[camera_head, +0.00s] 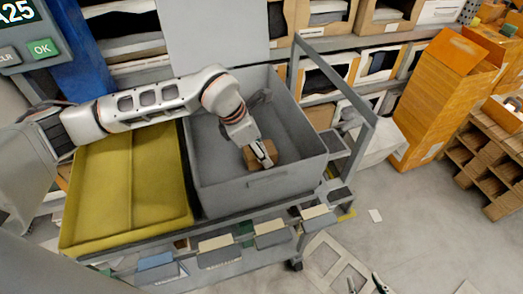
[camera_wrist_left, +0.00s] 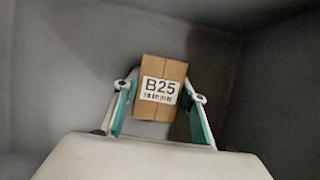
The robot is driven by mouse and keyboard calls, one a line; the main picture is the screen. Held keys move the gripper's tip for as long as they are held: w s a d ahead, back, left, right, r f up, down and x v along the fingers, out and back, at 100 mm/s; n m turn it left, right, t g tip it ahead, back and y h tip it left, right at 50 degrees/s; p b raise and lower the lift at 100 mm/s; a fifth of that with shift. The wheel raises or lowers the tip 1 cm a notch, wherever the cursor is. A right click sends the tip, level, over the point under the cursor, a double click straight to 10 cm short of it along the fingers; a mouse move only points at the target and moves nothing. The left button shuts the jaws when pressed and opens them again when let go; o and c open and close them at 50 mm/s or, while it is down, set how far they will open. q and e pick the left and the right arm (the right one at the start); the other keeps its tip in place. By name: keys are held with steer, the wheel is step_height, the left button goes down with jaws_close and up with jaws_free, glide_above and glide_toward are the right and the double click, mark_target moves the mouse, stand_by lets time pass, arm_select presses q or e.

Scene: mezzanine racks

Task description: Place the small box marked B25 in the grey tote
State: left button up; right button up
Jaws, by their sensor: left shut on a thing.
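The small brown box marked B25 (camera_wrist_left: 162,88) is between the two fingers of my left gripper (camera_wrist_left: 160,103). Its white label faces the wrist camera. In the head view my left arm reaches in from the left and down into the grey tote (camera_head: 238,192), with the box (camera_head: 290,150) at the gripper, low inside the walls. I cannot tell whether the box touches the tote floor. My right gripper (camera_head: 366,285) shows only its fingertips at the bottom edge; they are apart with nothing between them.
The tote stands on a cart with a raised metal frame (camera_head: 340,84) at its right. A yellow-green tote (camera_head: 176,170) is beside it on the left. Racks with boxes stand behind. A tall orange carton (camera_head: 432,100) stands right, with open floor (camera_head: 400,220) in front.

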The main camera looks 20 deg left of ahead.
arm_select(q)
steer(key=o, duration=1.1)
steer(key=shift+f, duration=0.15)
steer(key=shift+o, duration=0.2)
steer(key=p+v, duration=0.1)
steer(key=v, duration=1.1)
steer(key=shift+p, duration=0.3)
